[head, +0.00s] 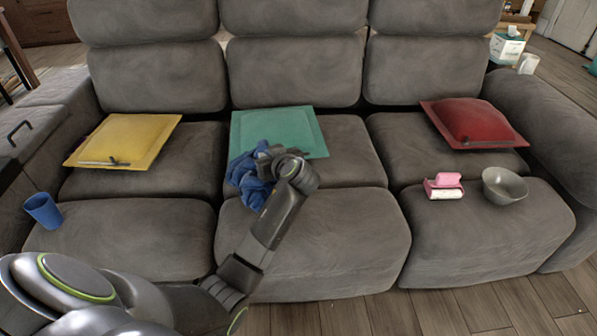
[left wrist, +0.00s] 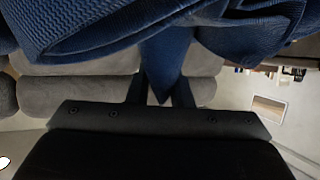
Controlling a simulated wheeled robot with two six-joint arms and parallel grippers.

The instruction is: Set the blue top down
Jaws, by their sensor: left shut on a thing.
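The blue top (head: 249,180) is a crumpled dark blue cloth at the middle seat of the grey sofa, in front of the teal cushion (head: 290,130). My left gripper (head: 266,160) is shut on the blue top. In the left wrist view the blue top (left wrist: 165,62) hangs between and over the fingers and fills the upper part of the picture. I cannot tell whether its lower folds touch the seat. My right gripper is not in view.
A yellow cushion (head: 138,138) with a thin object on it lies left, and a red cushion (head: 472,120) lies right. A blue cup (head: 43,210) stands at the left. A pink item (head: 443,184) and a grey bowl (head: 504,185) sit on the right seat. The middle seat's front (head: 340,235) is clear.

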